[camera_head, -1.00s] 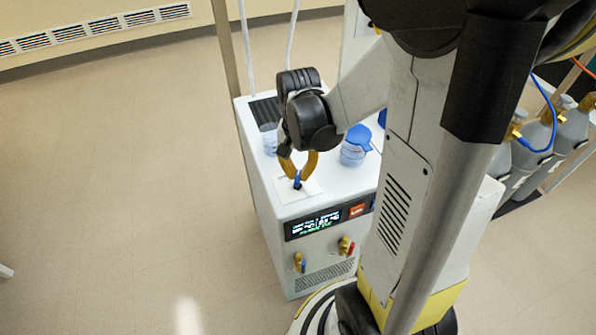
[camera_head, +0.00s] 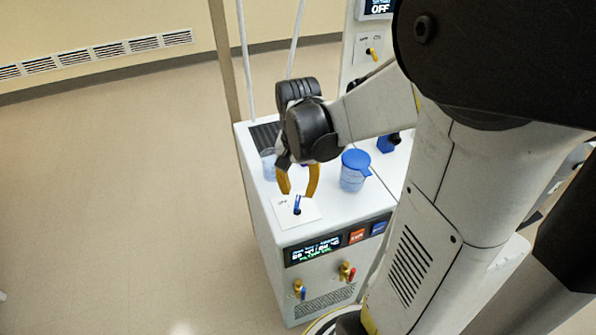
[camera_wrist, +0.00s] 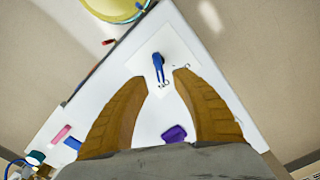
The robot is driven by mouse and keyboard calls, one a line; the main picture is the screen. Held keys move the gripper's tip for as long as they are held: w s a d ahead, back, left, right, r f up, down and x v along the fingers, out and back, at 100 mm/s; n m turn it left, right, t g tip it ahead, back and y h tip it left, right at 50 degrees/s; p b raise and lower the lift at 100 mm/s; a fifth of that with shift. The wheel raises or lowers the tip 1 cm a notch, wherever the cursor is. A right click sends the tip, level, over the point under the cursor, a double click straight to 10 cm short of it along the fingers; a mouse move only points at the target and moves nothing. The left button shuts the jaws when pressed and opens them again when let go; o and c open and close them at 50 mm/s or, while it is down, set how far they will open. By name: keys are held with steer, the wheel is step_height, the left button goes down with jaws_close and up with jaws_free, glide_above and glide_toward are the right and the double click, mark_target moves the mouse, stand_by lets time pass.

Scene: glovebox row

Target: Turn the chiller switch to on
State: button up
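The chiller (camera_head: 290,262) is a white box with a lit display (camera_head: 313,250) whose text is too blurred to read. A small blue switch (camera_head: 297,206) stands on a pale label plate on its top, near the front edge. My gripper (camera_head: 299,192) is just above the switch, with its two yellow-brown fingers apart and nothing between them. In the wrist view the blue switch (camera_wrist: 158,68) lies just beyond the open fingertips (camera_wrist: 161,80), and its narrow handle points toward the gap between them. The small lettering on the plate is unclear.
A blue-lidded beaker (camera_head: 354,172) stands on the chiller top right of my gripper. Another clear vessel (camera_head: 268,165) stands at the left. Brass valves (camera_head: 346,271) stick out of the front. Floor to the left is clear.

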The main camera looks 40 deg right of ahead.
mark_target(298, 198)
step_height(298, 198, up, 8)
steer(key=shift+r, duration=0.15)
stand_by(0.7)
steer(key=s+a+r+n+t, duration=0.2)
steer(key=s+a+n+t, duration=0.2)
steer(key=a+n+t, duration=0.3)
steer(key=a+n, duration=0.2)
steer(key=a, duration=0.3)
steer(key=shift+a+r, duration=0.15)
steer(key=shift+a, duration=0.1)
stand_by(0.6)
